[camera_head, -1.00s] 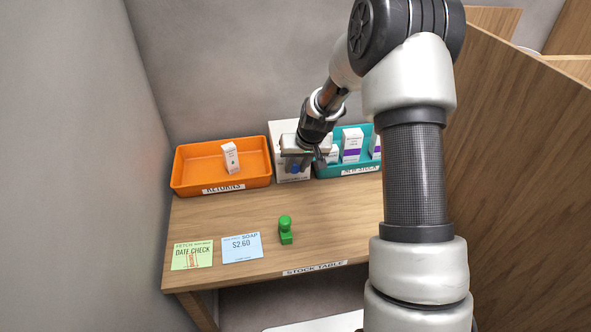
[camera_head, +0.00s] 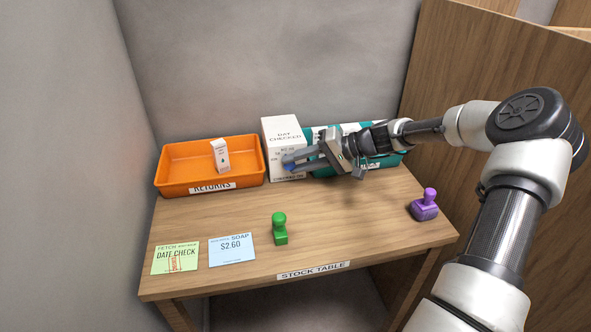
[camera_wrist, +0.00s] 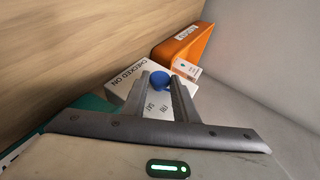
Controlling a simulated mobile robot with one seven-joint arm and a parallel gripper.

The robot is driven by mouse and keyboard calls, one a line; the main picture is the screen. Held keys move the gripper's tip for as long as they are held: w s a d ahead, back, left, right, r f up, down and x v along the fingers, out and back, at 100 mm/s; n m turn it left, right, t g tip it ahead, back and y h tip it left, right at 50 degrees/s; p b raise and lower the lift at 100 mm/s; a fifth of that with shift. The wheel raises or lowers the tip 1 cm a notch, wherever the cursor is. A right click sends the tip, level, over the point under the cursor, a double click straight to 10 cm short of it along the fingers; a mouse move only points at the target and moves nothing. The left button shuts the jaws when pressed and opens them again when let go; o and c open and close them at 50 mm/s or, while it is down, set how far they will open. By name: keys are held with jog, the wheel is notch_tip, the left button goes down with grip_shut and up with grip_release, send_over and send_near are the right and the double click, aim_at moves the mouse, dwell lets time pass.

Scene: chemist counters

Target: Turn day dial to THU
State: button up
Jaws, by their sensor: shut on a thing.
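The white date box (camera_head: 283,138) stands at the back of the stock table, with "CHECKED ON" lettering and a blue day dial (camera_head: 290,167) on its front. My gripper (camera_head: 288,162) reaches in from the right with its fingers around the dial. In the wrist view the round blue dial (camera_wrist: 159,76) sits between the fingertips (camera_wrist: 160,82), which are shut on it. FRI and SAT markings show on the box face (camera_wrist: 155,102) between the fingers. Which day the dial points to cannot be made out; the fingers hide part of the box front.
An orange returns tray (camera_head: 175,180) with a small white carton (camera_head: 220,156) is left of the box. A green stamp (camera_head: 280,230), a purple stamp (camera_head: 425,207), and two cards stand or lie toward the front. The table's middle is clear.

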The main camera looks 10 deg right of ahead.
jog(key=y+b, duration=0.1)
jog(key=y, duration=0.1)
jog(key=f+m+t+y+b, duration=0.1)
jog(key=shift+d+f+y+b, duration=0.1)
jog(key=shift+d+y+b, duration=0.05)
jog(key=shift+y+b, duration=0.25)
jog(key=shift+m+y+b, duration=0.4)
jog(key=shift+y+b, duration=0.1)
jog(key=shift+y, duration=0.2)
jog(key=o, duration=1)
